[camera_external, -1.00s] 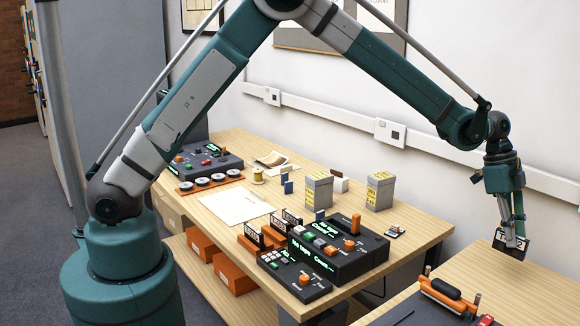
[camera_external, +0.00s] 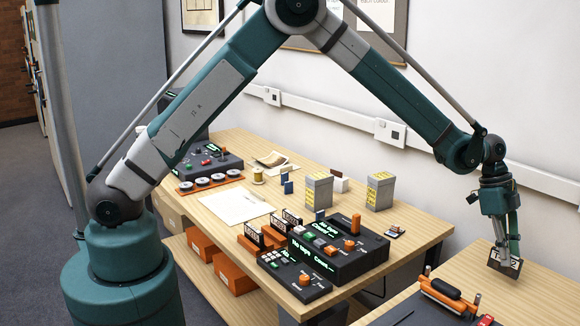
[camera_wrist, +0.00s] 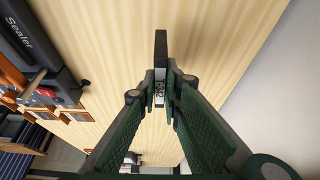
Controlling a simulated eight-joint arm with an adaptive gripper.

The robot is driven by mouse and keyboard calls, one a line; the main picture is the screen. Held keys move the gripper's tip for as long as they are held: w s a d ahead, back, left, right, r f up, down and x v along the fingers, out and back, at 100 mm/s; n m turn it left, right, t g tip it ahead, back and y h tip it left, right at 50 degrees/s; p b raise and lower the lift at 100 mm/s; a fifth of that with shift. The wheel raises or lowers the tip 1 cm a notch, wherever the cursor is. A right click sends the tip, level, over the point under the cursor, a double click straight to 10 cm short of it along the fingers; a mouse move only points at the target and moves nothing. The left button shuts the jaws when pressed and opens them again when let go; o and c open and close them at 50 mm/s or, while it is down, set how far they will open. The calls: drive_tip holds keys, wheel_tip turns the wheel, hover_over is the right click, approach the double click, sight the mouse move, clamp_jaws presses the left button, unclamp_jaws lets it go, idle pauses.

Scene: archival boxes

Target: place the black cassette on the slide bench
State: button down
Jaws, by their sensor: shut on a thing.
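The black cassette (camera_external: 503,264) with a white label hangs in my gripper (camera_external: 508,252) at the right of the external view, just above or touching the wooden bench; the gap cannot be judged. In the wrist view my gripper (camera_wrist: 168,85) is shut on the cassette (camera_wrist: 161,48), whose dark edge and white label show between the fingertips. The pale wooden bench surface (camera_external: 535,298) lies beneath it at the lower right. Which surface is the slide bench is not marked in the views.
The wrist view shows a dark sealer (camera_wrist: 32,45) at left. The main table (camera_external: 215,170) holds control boxes (camera_external: 335,250) and grey cartons (camera_external: 319,190). Bare wood surrounds the cassette.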

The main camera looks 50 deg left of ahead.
sight(505, 274)
drive_tip(key=shift+f, duration=0.15)
drive_tip(key=shift+f, duration=1.75)
drive_tip(key=shift+f+b, duration=0.15)
drive_tip(key=shift+b, duration=0.2)
drive_tip(key=c, duration=2.5)
unclamp_jaws()
drive_tip(key=p+v, duration=0.1)
drive_tip(key=v, duration=1.1)
drive_tip(key=shift+a, duration=0.1)
drive_tip(key=shift+r, duration=0.25)
